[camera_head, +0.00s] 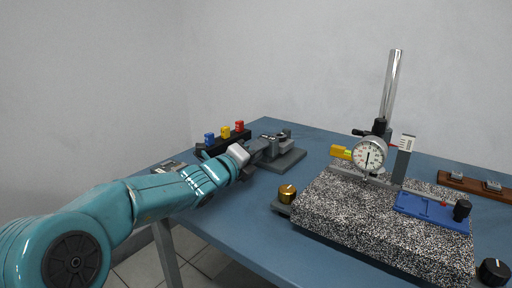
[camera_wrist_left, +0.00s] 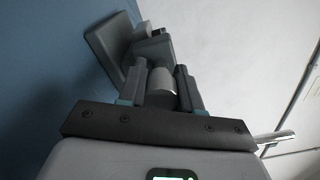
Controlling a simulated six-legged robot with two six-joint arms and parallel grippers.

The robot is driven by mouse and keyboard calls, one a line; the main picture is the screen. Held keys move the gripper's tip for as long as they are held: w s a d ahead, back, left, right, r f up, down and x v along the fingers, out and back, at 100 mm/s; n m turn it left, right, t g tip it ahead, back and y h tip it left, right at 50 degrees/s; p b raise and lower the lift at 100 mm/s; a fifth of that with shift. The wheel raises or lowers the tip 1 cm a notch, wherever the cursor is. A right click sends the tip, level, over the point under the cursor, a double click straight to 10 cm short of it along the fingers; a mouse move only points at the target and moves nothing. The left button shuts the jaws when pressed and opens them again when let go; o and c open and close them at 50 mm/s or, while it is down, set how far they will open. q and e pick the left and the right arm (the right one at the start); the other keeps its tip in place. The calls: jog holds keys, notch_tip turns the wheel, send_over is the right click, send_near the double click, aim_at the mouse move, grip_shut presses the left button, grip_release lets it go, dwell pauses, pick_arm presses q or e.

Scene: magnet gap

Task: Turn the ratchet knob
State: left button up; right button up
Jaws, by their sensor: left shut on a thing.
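The ratchet knob (camera_wrist_left: 163,84) is a light grey cylinder between the two dark fingers in the left wrist view. My left gripper (camera_wrist_left: 164,80) is shut on it, one finger on each side. Beyond it, in the left wrist view, is a grey block-shaped device (camera_wrist_left: 150,47) on a flat plate. In the head view my left gripper (camera_head: 257,149) reaches in from the left to this grey device (camera_head: 283,135) on its dark base (camera_head: 290,158). The knob is hidden there by the gripper. My right gripper is not in view.
A rack with blue, yellow and red pieces (camera_head: 225,132) stands behind the gripper. A speckled granite plate (camera_head: 350,220) with a dial gauge (camera_head: 370,155), post (camera_head: 392,85) and blue holder (camera_head: 432,212) fills the right. A brass knob (camera_head: 288,192) is at its left corner. The table front-left (camera_head: 240,215) is clear.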

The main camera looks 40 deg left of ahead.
pick_arm(q)
jog(key=shift+r+n, duration=0.15)
jog(key=shift+n, duration=0.15)
jog(key=o, duration=1)
jog(key=shift+w+d, duration=0.1)
jog(key=shift+w, duration=0.05)
jog(key=shift+o, duration=0.2)
jog(key=s+p, duration=0.1)
jog(key=s, duration=0.4)
jog(key=s+d+p, duration=0.1)
jog(key=s, duration=0.4)
jog(key=s+p, duration=0.1)
jog(key=s, duration=0.4)
jog(key=shift+s+d, duration=0.1)
jog(key=shift+d, duration=0.15)
jog(key=shift+s+d, duration=0.1)
jog(key=shift+s, duration=0.55)
jog(key=shift+s, duration=0.1)
